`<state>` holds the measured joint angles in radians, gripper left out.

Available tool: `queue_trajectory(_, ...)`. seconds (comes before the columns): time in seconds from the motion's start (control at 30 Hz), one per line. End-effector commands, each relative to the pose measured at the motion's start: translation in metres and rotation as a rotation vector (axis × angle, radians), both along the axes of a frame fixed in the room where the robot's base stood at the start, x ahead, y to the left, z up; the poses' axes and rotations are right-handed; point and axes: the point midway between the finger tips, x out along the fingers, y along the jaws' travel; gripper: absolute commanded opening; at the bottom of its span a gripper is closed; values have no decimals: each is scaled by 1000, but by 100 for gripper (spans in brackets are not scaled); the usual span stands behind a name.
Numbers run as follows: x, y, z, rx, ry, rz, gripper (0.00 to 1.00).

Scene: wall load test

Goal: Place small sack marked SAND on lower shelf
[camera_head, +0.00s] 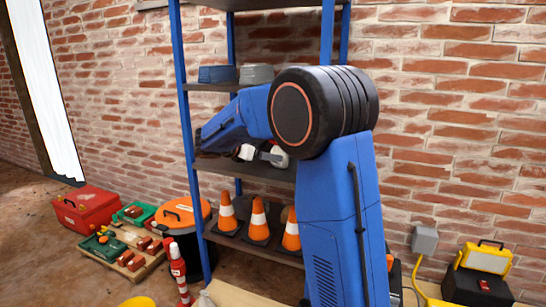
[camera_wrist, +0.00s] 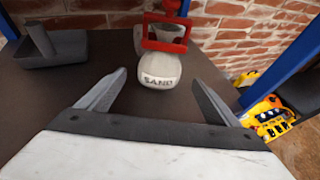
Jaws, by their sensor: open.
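The small pale sack marked SAND (camera_wrist: 160,76) lies on a dark shelf (camera_wrist: 60,85) in the wrist view. My gripper (camera_wrist: 160,80) is open, with one finger on each side of the sack's near end. A gap shows between the sack and each finger. In the head view, my gripper (camera_head: 264,155) reaches over the middle shelf (camera_head: 225,167) of the blue rack, and the pale sack (camera_head: 279,159) is partly hidden by my arm. A lower shelf (camera_head: 250,246) with orange cones is below it.
A red frame (camera_wrist: 148,42) stands right behind the sack, and a grey tray-like object (camera_wrist: 62,50) sits at the left. Several orange cones (camera_head: 259,222) occupy the visible part of the lower shelf. Blue rack posts (camera_head: 189,130) stand close to my arm.

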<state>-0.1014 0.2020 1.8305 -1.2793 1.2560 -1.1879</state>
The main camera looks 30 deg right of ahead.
Motion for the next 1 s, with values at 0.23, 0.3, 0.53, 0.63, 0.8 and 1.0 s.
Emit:
queue_trajectory(0.23, -7, 26, 11, -1, 1, 0, 85)
queue_trajectory(0.3, -8, 28, 12, 0, 1, 0, 85)
queue_trajectory(0.53, -14, 29, 13, 14, -10, -9, 85)
queue_trajectory(0.63, -33, 27, 13, 65, -50, -37, 85)
queue_trajectory(0.8, -93, 25, 8, 237, -186, -139, 85)
queue_trajectory(1.0, -171, 33, -6, 462, -364, -299, 85)
